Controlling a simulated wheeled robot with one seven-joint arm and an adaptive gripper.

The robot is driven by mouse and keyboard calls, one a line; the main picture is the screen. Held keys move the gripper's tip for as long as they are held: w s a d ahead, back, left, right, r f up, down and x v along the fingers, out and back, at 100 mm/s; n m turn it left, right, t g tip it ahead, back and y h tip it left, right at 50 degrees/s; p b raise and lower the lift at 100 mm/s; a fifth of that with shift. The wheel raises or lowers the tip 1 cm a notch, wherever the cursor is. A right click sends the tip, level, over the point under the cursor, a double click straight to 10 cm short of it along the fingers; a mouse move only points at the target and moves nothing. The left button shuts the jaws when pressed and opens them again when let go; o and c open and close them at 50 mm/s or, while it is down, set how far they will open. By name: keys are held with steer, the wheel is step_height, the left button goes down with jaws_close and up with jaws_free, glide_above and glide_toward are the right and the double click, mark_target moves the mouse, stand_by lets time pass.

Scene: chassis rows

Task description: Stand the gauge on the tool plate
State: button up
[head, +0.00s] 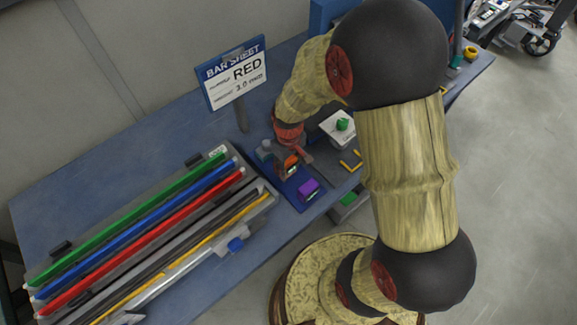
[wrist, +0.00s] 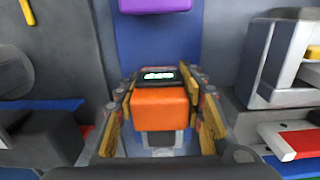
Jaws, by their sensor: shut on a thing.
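An orange gauge (wrist: 162,108) with a dark end and a lit green-white display sits between the two fingers of my gripper (wrist: 166,92). My gripper is shut on it. In the head view the gauge (head: 292,164) shows partly below my gripper (head: 290,157), over the blue tool plate (head: 300,203). The plate (wrist: 158,48) also shows beyond the gauge in the wrist view. I cannot tell whether the gauge touches the plate. A purple block (head: 308,189) sits on the plate close to the gauge, and its edge (wrist: 155,5) shows in the wrist view.
A grey rack (head: 262,203) of coloured bars lies to the left on the blue table (head: 110,165). A bar sheet sign (head: 235,76) stands behind the plate. A white block with a green top (head: 340,127) stands to the right, near yellow corner marks (head: 351,160).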

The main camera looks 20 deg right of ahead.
steer(key=shift+f, duration=0.6)
stand_by(0.4)
steer(key=o, duration=1.5)
step_height(320, 180, up, 12)
